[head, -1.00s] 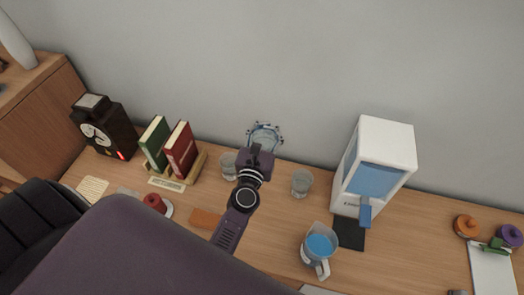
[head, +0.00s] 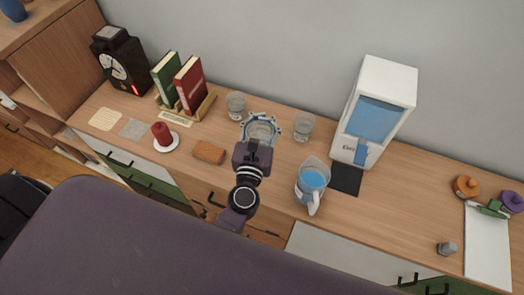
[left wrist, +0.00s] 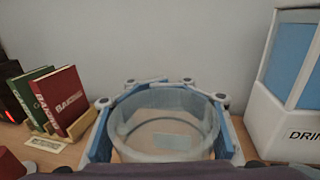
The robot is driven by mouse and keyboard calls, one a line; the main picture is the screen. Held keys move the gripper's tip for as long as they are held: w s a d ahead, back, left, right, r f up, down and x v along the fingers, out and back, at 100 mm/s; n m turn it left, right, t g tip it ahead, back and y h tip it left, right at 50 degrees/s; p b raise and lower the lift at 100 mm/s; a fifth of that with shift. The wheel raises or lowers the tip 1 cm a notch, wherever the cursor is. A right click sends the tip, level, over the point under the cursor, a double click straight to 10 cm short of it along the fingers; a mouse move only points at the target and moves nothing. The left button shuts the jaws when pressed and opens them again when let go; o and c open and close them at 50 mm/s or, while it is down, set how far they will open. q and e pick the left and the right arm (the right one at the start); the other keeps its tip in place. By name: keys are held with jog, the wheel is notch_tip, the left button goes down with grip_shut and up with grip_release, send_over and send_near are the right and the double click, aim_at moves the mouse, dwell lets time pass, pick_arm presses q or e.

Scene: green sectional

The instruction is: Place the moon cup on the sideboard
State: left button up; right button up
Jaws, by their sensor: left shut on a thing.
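My left gripper (head: 261,123) is shut around a clear round glass cup (head: 262,131) and holds it over the wooden sideboard (head: 410,205). In the left wrist view the cup (left wrist: 162,132) sits upright between the blue-grey fingers. No moon mark can be made out on it. Whether its base touches the wood is hidden. Two similar clear glasses stand behind it, one at the left (head: 236,105) and one at the right (head: 303,127). My right gripper is not in view.
A blue-filled jug (head: 311,180) stands to the right of the gripper, before a white drink dispenser (head: 376,112). A brown block (head: 209,152), a red candle (head: 161,133) and books (head: 190,84) are to the left. Bare wood lies right of the dispenser.

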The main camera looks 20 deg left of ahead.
aim_at(263, 138)
pick_arm(q)
notch_tip(263, 138, down, 5)
jog(key=b, duration=0.3)
jog(key=shift+d+f+b, duration=0.1)
jog(key=shift+f+b, duration=0.05)
jog(key=shift+b, duration=0.2)
notch_tip(263, 138, down, 10)
jog(key=b, duration=0.8)
jog(key=shift+b, duration=0.35)
jog(key=shift+r, duration=0.2)
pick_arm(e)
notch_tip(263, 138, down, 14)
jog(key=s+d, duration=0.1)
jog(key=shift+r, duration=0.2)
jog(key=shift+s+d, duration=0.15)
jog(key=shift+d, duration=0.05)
pick_arm(q)
jog(key=shift+f, duration=0.2)
jog(key=o, duration=1.7)
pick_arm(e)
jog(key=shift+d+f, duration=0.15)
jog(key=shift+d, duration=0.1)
